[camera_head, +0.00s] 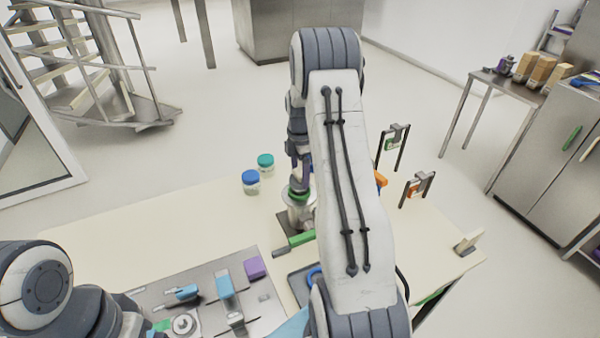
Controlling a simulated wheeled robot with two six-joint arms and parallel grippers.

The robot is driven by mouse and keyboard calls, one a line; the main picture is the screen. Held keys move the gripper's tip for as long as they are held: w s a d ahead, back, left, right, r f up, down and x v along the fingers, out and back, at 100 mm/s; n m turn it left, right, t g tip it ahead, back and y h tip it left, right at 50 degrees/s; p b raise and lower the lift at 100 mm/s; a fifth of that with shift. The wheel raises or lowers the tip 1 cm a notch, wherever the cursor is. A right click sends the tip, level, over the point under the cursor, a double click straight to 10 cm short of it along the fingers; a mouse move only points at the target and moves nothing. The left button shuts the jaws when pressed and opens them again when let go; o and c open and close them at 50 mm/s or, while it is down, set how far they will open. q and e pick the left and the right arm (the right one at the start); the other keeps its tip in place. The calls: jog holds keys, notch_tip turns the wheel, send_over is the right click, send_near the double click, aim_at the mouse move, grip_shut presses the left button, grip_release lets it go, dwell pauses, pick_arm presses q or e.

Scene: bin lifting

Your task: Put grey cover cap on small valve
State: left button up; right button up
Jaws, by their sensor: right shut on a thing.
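A silver valve (297,208) with a green ring near its top stands on a dark base on the cream table. My right gripper (299,178) points down directly above the valve's top, partly hidden by my own forearm. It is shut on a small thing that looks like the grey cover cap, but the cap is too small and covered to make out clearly. I cannot tell whether the cap touches the valve. My left arm shows at the lower left; its gripper is not in view.
A blue-lidded jar (251,182) and a teal-lidded jar (265,162) stand left of the valve. A green handle (294,243) lies in front of it. A grey tray (140,298) with tools and a purple block (255,268) is at front left. Black stands (417,188) rise at right.

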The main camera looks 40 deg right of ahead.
jog(key=shift+f+b, duration=0.4)
jog(key=shift+f, duration=0.4)
dwell(0.5)
jog(key=shift+r, duration=0.15)
dwell(1.1)
jog(key=shift+f, duration=0.4)
dwell(1.1)
jog(key=o, duration=1)
jog(key=shift+o, duration=0.2)
jog(key=shift+r+p, duration=2.5)
jog(key=shift+r, duration=0.7)
